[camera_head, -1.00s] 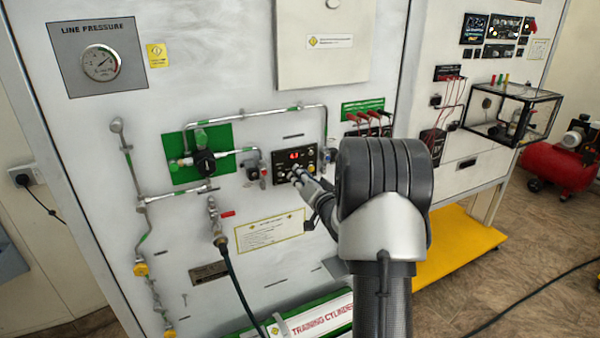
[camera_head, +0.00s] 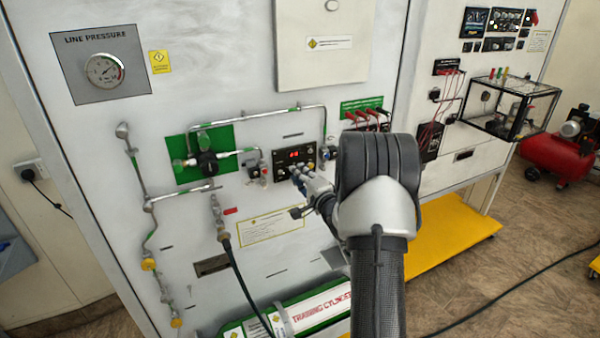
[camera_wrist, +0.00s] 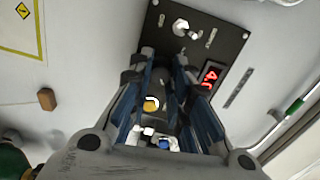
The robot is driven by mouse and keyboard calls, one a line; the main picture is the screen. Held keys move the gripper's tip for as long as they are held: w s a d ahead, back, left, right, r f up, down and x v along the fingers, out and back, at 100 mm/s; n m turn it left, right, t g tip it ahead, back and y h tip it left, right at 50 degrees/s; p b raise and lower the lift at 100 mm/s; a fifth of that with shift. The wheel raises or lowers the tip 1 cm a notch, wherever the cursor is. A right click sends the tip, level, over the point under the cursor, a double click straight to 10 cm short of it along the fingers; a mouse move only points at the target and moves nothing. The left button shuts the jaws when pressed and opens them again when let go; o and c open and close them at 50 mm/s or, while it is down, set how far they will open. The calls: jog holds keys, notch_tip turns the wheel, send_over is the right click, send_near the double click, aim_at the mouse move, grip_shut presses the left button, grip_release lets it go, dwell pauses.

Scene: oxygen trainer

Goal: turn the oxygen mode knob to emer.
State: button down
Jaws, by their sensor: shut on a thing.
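The black control panel (camera_head: 295,154) with a red lit display stands on the trainer wall, left of my wrist. My gripper (camera_head: 297,173) reaches its lower part. In the wrist view the fingers (camera_wrist: 164,70) are closed around the dark oxygen mode knob (camera_wrist: 164,88), which is mostly hidden between them. Its markings and pointer cannot be read, so I cannot tell its setting. A silver switch (camera_wrist: 183,28) on the panel lies beyond the fingers. A yellow button (camera_wrist: 151,104) shows between the fingers.
Green-marked pipes and a regulator (camera_head: 206,162) are left of the panel. Red-topped plugs (camera_head: 366,119) with leads are to its upper right. A hose (camera_head: 237,275) hangs at the lower left. A pressure gauge (camera_head: 104,70) is at the upper left.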

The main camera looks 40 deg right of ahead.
jog(key=shift+m, duration=0.4)
jog(key=c, duration=1.7)
grip_release()
jog(key=v, duration=1.2)
jog(key=shift+d, duration=0.1)
